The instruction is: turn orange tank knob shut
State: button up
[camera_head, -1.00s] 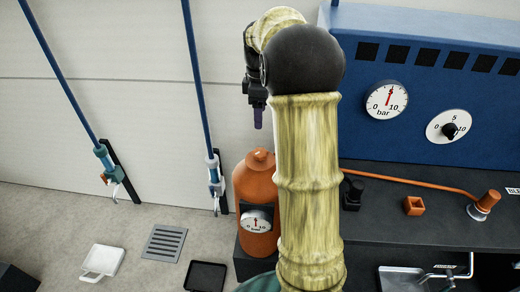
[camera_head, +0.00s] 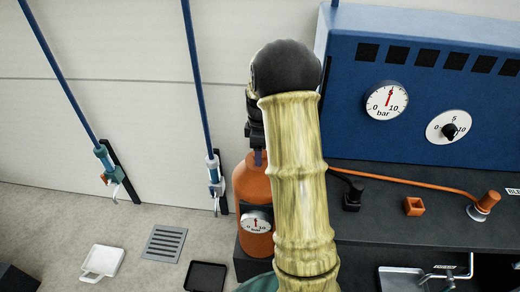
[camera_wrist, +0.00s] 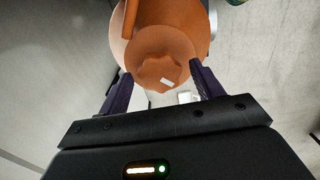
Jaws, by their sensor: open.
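The orange tank (camera_head: 252,188) stands upright left of my arm, with a small gauge (camera_head: 257,221) on its front. In the head view its top is hidden behind my gripper (camera_head: 258,158), which points down at it. In the wrist view the tank (camera_wrist: 188,18) lies ahead, and its lobed orange knob (camera_wrist: 160,70) with a white mark faces the camera. My gripper (camera_wrist: 161,72) is open, with one dark finger to each side of the knob. I see gaps between fingers and knob; I cannot tell if the fingertips reach its depth.
A dark bench (camera_head: 400,225) to the right carries an orange hose (camera_head: 400,181), an orange square part (camera_head: 414,206) and a blue panel (camera_head: 350,130) with dials. A floor grate (camera_head: 165,243), a black tray (camera_head: 206,277) and a white tray (camera_head: 102,261) lie on the floor at left.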

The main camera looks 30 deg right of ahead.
jog(key=c, duration=1)
